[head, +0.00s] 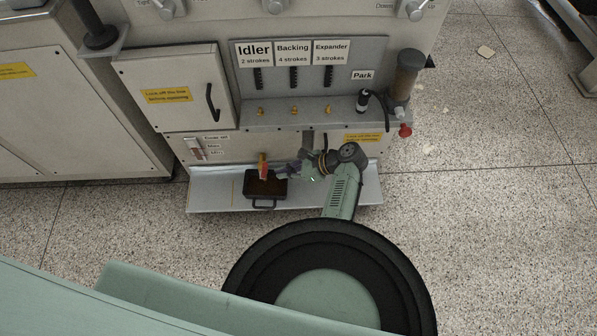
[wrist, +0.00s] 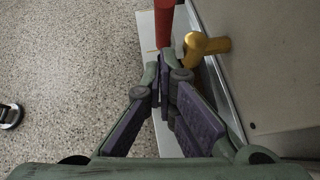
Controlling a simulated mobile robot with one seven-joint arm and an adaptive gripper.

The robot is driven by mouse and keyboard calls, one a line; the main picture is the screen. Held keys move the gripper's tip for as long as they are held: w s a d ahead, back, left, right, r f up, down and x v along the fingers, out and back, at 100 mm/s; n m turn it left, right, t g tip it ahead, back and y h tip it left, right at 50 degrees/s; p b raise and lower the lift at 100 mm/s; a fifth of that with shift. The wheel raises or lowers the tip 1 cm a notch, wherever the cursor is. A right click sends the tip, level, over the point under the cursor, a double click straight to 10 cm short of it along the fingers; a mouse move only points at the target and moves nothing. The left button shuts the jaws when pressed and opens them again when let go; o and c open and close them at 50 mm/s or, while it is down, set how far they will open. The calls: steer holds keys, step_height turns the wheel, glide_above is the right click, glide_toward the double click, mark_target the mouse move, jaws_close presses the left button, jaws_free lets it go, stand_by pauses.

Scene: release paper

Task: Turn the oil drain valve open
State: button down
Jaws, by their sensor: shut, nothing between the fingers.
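The oil drain valve (head: 263,166) is low on the machine's front, above a dark drain box. In the wrist view it has a brass pipe body (wrist: 207,45) coming out of the panel and a red handle (wrist: 164,22). My gripper (head: 284,171) is low by the panel, just right of the valve in the head view. In the wrist view my gripper (wrist: 167,60) has its fingertips together and empty, just short of the red handle and beside the brass body. I cannot tell whether the fingertips touch the handle.
The dark box with a loop handle (head: 265,187) sits on a pale ledge (head: 215,195) below the valve. A knob oil gauge (head: 196,149) is to the left on the panel. Speckled floor (head: 490,220) is open at the right.

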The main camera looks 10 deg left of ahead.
mark_target(265, 174)
steer(key=shift+s+a+r, duration=0.1)
steer(key=shift+a+r, duration=0.05)
steer(key=shift+a, duration=0.7)
steer(key=shift+r, duration=0.1)
steer(key=a+h+p, duration=0.1)
steer(key=p, duration=0.3)
steer(key=r+h+p, duration=0.1)
steer(key=p, duration=0.2)
steer(key=shift+s+a+h+p, duration=0.25)
steer(key=shift+a+h+p, duration=0.05)
steer(key=shift+a+p, duration=0.05)
steer(key=shift+d+t, duration=0.1)
steer(key=shift+t, duration=0.2)
steer(key=shift+d+r, duration=0.1)
steer(key=shift+d, duration=0.2)
steer(key=w+d+r+p, duration=0.1)
steer(key=d+r, duration=0.5)
steer(key=d, duration=0.4)
steer(key=shift+d+r, duration=0.2)
steer(key=shift+r, duration=0.15)
